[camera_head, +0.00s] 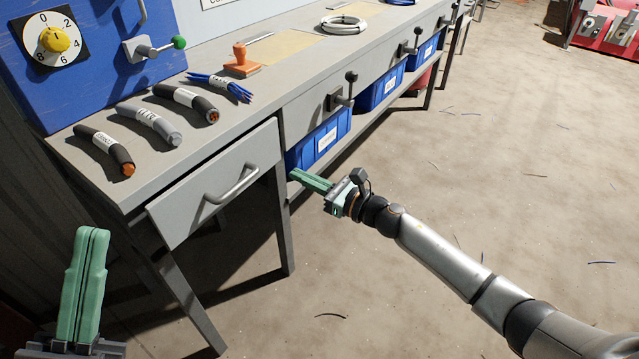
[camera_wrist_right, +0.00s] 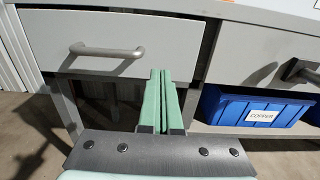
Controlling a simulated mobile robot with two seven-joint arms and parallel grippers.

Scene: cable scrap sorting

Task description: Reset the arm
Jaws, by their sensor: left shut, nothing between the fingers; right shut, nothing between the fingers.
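My right gripper (camera_head: 311,181) reaches in from the lower right, in front of the workbench, between the drawer and the first blue bin. Its green fingers are together with nothing between them. My left gripper (camera_head: 92,232) stands upright at the lower left of the head view. Its green fingers are together and empty.
A drawer (camera_head: 217,172) with a bar handle stands partly open. Blue bins sit under the bench, one labelled COPPER (camera_wrist_right: 250,109). Cable pieces (camera_head: 150,123), a blue wire bundle (camera_head: 222,86) and an orange stamp (camera_head: 241,61) lie on the bench. The floor at right is mostly free.

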